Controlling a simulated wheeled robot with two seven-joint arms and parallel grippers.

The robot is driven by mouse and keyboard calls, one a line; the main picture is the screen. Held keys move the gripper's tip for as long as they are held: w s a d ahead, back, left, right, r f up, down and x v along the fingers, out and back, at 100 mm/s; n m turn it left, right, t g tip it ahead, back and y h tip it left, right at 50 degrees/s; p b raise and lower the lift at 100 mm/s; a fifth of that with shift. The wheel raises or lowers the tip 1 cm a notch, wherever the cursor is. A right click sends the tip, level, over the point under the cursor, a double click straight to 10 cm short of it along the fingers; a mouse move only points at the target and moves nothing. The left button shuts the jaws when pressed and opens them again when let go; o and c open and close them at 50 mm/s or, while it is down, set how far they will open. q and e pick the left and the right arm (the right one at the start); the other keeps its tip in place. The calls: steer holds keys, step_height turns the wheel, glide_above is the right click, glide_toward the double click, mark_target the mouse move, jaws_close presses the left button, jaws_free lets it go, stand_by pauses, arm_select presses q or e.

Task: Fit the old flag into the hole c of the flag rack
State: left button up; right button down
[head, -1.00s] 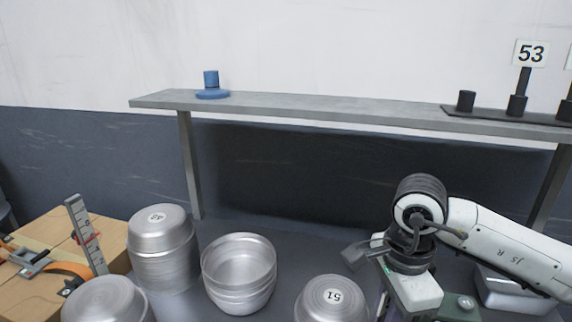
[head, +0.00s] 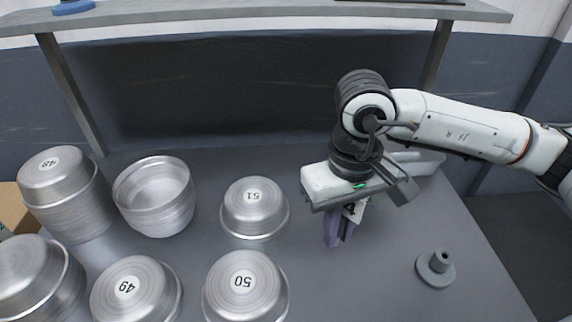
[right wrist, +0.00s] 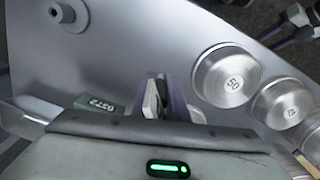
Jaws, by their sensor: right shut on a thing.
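My right gripper (head: 340,238) points down over the table right of the pans, its purple fingers shut on a small white flag (head: 355,211) with a dark marking. In the right wrist view the white flag (right wrist: 151,98) stands between the purple fingers; its lower end is hard to make out. I cannot tell whether it touches the table. Only the front edge of a black rack (head: 425,2) shows on the shelf at the top of the head view. Its holes are out of view, and hole c cannot be picked out.
Pans 51 (head: 254,208), 50 (head: 245,290) and 49 (head: 136,290) and other pan stacks fill the left. A grey peg stand (head: 436,268) is at the right. A green block (right wrist: 98,103) and a silver tray (head: 418,164) are near the gripper. A shelf (head: 250,14) runs above.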

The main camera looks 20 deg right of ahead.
steer(key=w+a+r+n, duration=0.2)
steer(key=a+r+n, duration=0.6)
steer(key=a, duration=0.6)
steer(key=w+a+f+n, duration=0.3)
steer(key=w+a+n, duration=0.1)
steer(key=s+d+r+m, duration=0.6)
steer(key=d+r+m, duration=0.2)
steer(key=r, duration=0.1)
steer(key=w+a+m, duration=0.4)
steer(key=w+a, duration=0.3)
steer(key=a, duration=0.3)
steer(key=shift+w+a+r+m, duration=0.15)
steer(key=shift+w+a+m, duration=0.15)
steer(key=shift+w, duration=0.1)
steer(key=shift+d, duration=0.1)
